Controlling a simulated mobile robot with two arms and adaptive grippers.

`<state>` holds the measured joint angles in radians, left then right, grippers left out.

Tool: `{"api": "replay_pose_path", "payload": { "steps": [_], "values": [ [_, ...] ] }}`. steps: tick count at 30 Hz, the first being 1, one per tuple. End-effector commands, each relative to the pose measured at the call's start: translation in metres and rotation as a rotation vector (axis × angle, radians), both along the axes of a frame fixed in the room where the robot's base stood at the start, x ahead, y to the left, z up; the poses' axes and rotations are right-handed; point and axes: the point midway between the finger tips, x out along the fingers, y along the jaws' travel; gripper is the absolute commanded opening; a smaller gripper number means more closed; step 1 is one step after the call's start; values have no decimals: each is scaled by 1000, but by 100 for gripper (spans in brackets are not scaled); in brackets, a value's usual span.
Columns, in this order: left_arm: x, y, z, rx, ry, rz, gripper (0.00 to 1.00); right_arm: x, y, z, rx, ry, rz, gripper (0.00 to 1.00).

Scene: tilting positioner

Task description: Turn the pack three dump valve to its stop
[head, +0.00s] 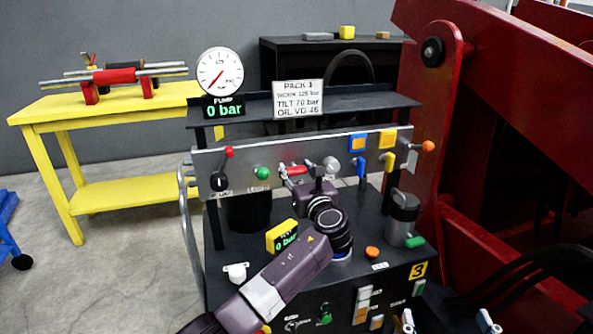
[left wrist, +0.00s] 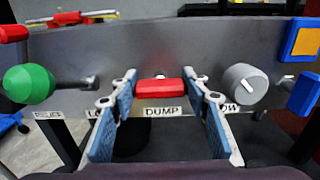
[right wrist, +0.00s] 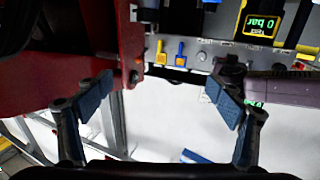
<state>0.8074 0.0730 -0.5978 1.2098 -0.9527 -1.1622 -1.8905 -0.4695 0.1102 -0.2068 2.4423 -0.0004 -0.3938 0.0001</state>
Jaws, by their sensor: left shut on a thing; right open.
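The dump valve has a red bar handle (left wrist: 158,88) above a "DUMP" label (left wrist: 162,111), lying level across the grey panel in the left wrist view. My left gripper (left wrist: 163,98) is shut on the handle, one blue-padded finger at each end. In the head view the red handle (head: 293,169) shows beside my left gripper (head: 305,182), which partly covers that part of the panel. My right gripper (right wrist: 165,97) is open and empty; its fingertips show at the bottom right of the head view (head: 447,324). A sign (head: 298,98) reads "PACK 3", and a yellow tag (head: 419,271) reads "3".
A green knob (left wrist: 30,84) is left of the handle and a grey round knob (left wrist: 243,85) close on its right. Blue and yellow levers (head: 388,165) stand further right. The pump gauge (head: 220,71) display reads 0 bar. A red machine frame (head: 510,90) bounds the right side.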

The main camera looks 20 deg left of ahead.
Motion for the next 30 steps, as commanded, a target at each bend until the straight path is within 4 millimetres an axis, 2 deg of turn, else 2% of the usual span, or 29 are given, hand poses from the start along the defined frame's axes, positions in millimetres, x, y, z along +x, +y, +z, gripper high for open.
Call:
{"api": "replay_pose_path", "payload": {
  "steps": [6,14,21,25,30],
  "values": [
    [0,0,0,-22,-14,0,18,0,0,-4,-6,25,-1,86],
    [0,0,1,-133,-89,-1,18,-9,-9,-45,-53,207,-15,86],
    [-1,0,0,-311,-208,-1,18,-25,-18,-82,-95,379,-25,86],
    [-1,1,0,-414,-279,0,18,-29,-20,-91,-104,417,-27,86],
    [-2,1,-2,-550,-369,0,18,-28,-19,-89,-101,405,-26,86]
  ]
}}
